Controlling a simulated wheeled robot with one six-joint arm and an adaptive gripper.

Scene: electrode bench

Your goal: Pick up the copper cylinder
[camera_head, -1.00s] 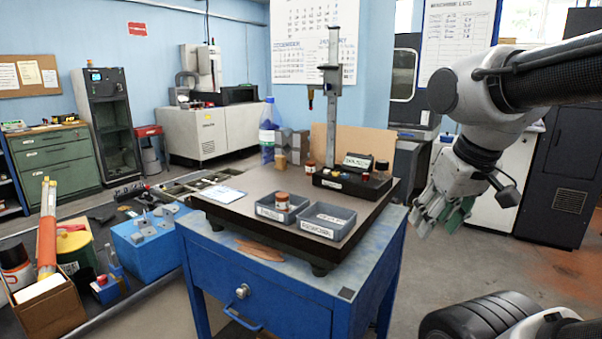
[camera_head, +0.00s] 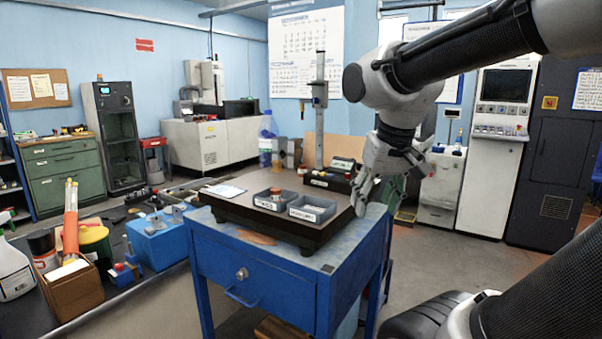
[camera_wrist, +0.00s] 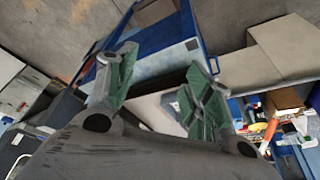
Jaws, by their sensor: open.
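A small copper-coloured cylinder with a pale lower band (camera_head: 276,193) stands in the left of two grey trays (camera_head: 262,205) on the dark plate. It is small, and I cannot tell whether it is the only copper piece. My gripper (camera_head: 362,203) is beside the right edge of the plate, well right of the trays. Its green-padded fingers are apart, with nothing between them, as the wrist view (camera_wrist: 158,75) shows. The copper cylinder cannot be made out in the wrist view.
The plate (camera_head: 240,207) sits on a blue cart (camera_head: 255,275). The second grey tray (camera_head: 325,203) is right of the first. A tall gauge stand (camera_head: 319,115) and a black block (camera_head: 326,182) rise at the back. A clipboard (camera_head: 224,191) lies at the left.

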